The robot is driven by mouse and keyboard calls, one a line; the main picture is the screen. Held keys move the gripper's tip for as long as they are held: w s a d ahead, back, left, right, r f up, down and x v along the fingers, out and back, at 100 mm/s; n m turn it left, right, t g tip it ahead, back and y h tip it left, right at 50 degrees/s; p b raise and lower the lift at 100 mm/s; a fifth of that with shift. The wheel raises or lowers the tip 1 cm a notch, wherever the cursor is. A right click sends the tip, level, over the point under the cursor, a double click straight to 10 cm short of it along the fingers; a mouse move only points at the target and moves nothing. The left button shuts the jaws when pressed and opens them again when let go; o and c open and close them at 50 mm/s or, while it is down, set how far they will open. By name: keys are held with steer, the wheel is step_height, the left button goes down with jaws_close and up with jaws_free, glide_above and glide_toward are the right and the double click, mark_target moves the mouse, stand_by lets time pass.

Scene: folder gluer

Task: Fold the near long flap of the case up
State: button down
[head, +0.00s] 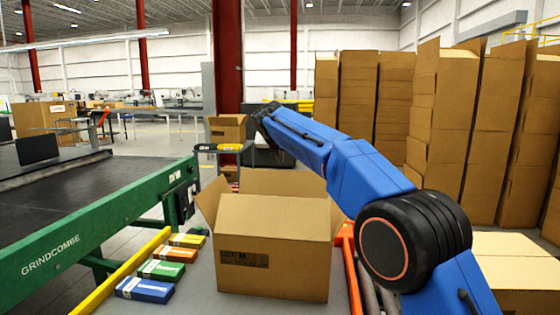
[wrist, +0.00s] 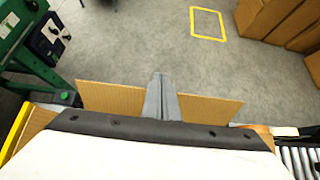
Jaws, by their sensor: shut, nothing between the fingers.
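The open cardboard case (head: 270,272) stands on the grey table in the head view, its printed face toward me. Its near long flap (head: 275,217) stands up from the front top edge and seems to lean inward. The far flap (head: 285,181) stands up behind it, and the left short flap (head: 209,198) slants outward. The right short flap is mostly hidden. My gripper (wrist: 160,80) is shut and empty in the wrist view, with cardboard (wrist: 112,97) showing on both sides of its fingers. Whether they touch it I cannot tell. The head view does not show the fingertips clearly.
Colored packs (head: 160,268) lie in a row left of the case, beside a yellow rail (head: 120,273). A green conveyor (head: 100,228) stands farther left. Rollers with orange edging (head: 352,270) run on the right. Tall stacks of cartons (head: 440,130) stand behind right.

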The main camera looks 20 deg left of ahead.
steer(key=v, duration=1.6)
steer(key=shift+s, duration=0.25)
